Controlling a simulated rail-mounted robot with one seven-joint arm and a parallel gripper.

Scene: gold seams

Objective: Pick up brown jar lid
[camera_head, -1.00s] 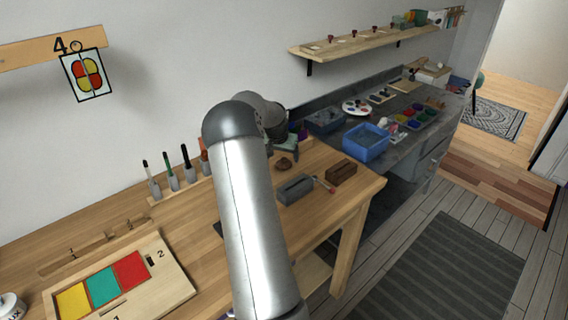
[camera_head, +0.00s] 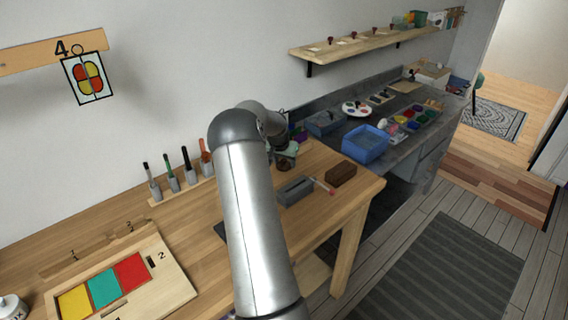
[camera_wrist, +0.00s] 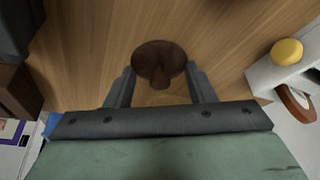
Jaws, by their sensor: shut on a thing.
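The brown jar lid (camera_wrist: 158,56) is a round, dark brown disc with a knob, seen in the wrist view at upper middle over the wooden table. My gripper (camera_wrist: 160,78) has its two dark fingers on either side of the lid's knob, shut on it. In the head view my gripper (camera_head: 285,158) is low over the table, behind the grey block, and it hides the lid. I cannot tell whether the lid touches the table.
A rack holds several upright tools (camera_head: 173,178) to the left. A blue bin (camera_head: 365,146) sits on the grey bench beyond.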

